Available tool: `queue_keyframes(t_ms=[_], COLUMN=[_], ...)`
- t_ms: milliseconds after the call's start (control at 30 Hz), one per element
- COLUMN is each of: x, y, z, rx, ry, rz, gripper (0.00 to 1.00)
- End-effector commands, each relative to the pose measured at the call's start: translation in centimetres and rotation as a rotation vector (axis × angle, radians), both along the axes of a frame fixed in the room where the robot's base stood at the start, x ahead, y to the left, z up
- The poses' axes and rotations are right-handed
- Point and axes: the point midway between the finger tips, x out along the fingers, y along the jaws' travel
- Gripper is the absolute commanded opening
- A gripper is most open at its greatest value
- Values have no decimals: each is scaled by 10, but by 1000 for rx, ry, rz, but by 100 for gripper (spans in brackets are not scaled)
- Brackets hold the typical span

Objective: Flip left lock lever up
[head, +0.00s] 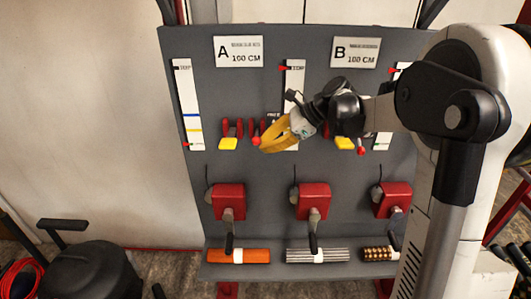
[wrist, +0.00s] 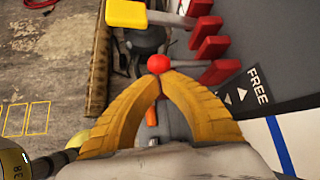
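The left lock lever shows as a red ball knob (head: 256,140) on the grey panel, under plate A and left of the middle white scale. My gripper (head: 262,145) has yellow curved fingers that reach the knob from the right. In the wrist view my gripper (wrist: 158,76) has its fingertips closed together at the knob's near side, apparently pinching it. A label reading FREE (wrist: 258,86) is beside the lever.
Red tabs (head: 238,127) and a yellow block (head: 228,144) are just left of the knob. Red boxes with black handles (head: 229,197) are lower on the panel (head: 270,175). Another red knob (head: 361,150) is at right. Rolled samples (head: 238,256) lie along the bottom ledge.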

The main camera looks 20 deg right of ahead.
Motion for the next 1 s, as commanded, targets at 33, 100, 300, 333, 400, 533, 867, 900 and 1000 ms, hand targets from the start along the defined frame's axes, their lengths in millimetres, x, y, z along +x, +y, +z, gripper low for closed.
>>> queue_keyframes(t_ms=[33, 100, 300, 333, 400, 533, 867, 900, 1000], x=[0, 0, 0, 0, 0, 1, 1, 1, 2], y=[0, 0, 0, 0, 0, 0, 0, 0, 0], z=[2, 4, 9, 10, 11, 14, 18, 19, 19], rx=[5, 15, 36, 39, 39, 38, 38, 38, 38], ry=[18, 45, 111, 120, 120, 119, 118, 118, 117], rz=[3, 1, 3, 1, 1, 1, 1, 1, 1], gripper=[0, 0, 0, 0, 0, 0, 0, 0, 0])
